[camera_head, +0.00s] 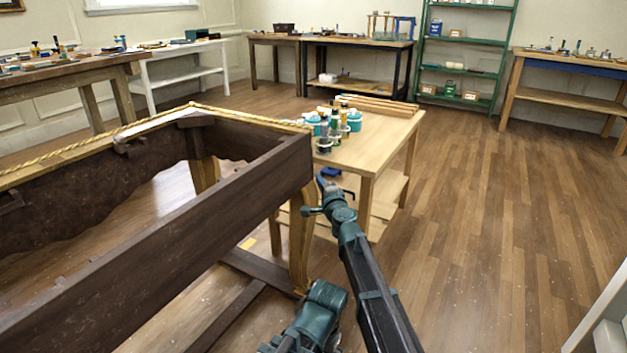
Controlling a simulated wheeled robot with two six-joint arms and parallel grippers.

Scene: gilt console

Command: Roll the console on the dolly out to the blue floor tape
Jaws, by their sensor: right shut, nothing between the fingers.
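The console (165,235) fills the left of the head view, a dark brown wooden frame with a gilt rope-like edge and gilt legs. It looks open at the top, with bare wood inside. Dark beams (257,270) low under its near right leg look like part of the dolly; most of it is hidden. My right gripper (325,188) is shut and empty beside the console's right end, near the top of the gilt leg (300,240). I cannot tell whether it touches the leg. My left gripper is out of view. I cannot make out the blue floor tape.
A wooden work table (385,140) with pots and brushes stands close behind the console's right end. Benches line the back and left walls, with a green shelf (462,55) at the back. Open wooden floor (490,230) lies to the right.

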